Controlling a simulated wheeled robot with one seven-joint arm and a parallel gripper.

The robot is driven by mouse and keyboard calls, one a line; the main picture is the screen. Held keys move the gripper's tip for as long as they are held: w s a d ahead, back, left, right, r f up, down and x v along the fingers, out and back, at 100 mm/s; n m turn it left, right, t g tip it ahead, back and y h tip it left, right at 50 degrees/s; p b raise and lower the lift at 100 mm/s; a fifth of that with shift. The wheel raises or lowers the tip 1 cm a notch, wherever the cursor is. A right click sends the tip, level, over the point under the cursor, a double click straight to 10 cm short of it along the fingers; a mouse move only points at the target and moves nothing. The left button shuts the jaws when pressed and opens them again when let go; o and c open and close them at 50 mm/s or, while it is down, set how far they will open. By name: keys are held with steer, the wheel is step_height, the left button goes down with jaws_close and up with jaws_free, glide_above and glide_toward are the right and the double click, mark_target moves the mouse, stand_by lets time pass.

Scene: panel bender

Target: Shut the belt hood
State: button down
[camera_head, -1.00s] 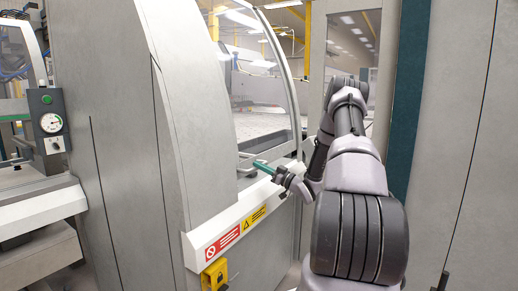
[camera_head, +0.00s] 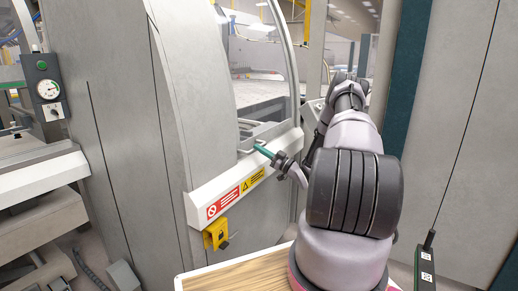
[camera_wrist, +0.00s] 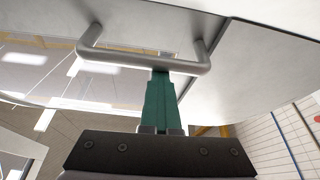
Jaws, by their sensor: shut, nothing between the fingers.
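The belt hood (camera_head: 291,70) is a curved, clear panel in a pale frame on the grey machine. Its lower edge is down close to the white sill (camera_head: 215,194); whether a small gap is left I cannot tell. The hood's grey bar handle (camera_head: 246,140) is low on its front and crosses the wrist view (camera_wrist: 110,57). My gripper (camera_head: 258,148) is shut, with nothing between its teal fingers. In the wrist view the fingertips (camera_wrist: 160,74) are right at the handle bar, overlapping it; contact is not clear.
The sill carries red and yellow warning labels, with a yellow lock (camera_head: 216,234) below. A gauge box (camera_head: 48,90) is on the left machine. A dark hand unit (camera_head: 427,262) hangs at the lower right. Grey panels (camera_head: 458,120) stand to the right of my arm.

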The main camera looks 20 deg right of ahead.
steer(key=v, duration=1.1)
steer(key=w+r+m+g+h, duration=0.25)
steer(key=w+r+h, duration=0.45)
steer(key=w+r, duration=0.45)
steer(key=s+a+r+m+g+h, duration=0.1)
steer(key=s+r+m+h, duration=0.15)
steer(key=r, duration=0.55)
steer(key=s+a+r+m+g+h, duration=0.15)
steer(key=r+h, duration=0.25)
steer(key=r, duration=0.4)
steer(key=s+a+r+m+g+h, duration=0.15)
steer(key=s+a+r, duration=0.25)
steer(key=s, duration=0.4)
steer(key=s+a+r+m+g+h, duration=0.1)
steer(key=s+a+r+m, duration=0.25)
steer(key=s, duration=0.55)
steer(key=s+a+g+y, duration=0.1)
steer(key=s+a, duration=0.4)
steer(key=s, duration=0.5)
steer(key=s+a+g+y, duration=0.1)
steer(key=s+a+y, duration=0.2)
steer(key=s, duration=0.8)
steer(key=a+m, duration=0.1)
steer(key=a, duration=0.1)
steer(key=shift+a+r+g, duration=0.3)
steer(key=shift+r+g, duration=0.05)
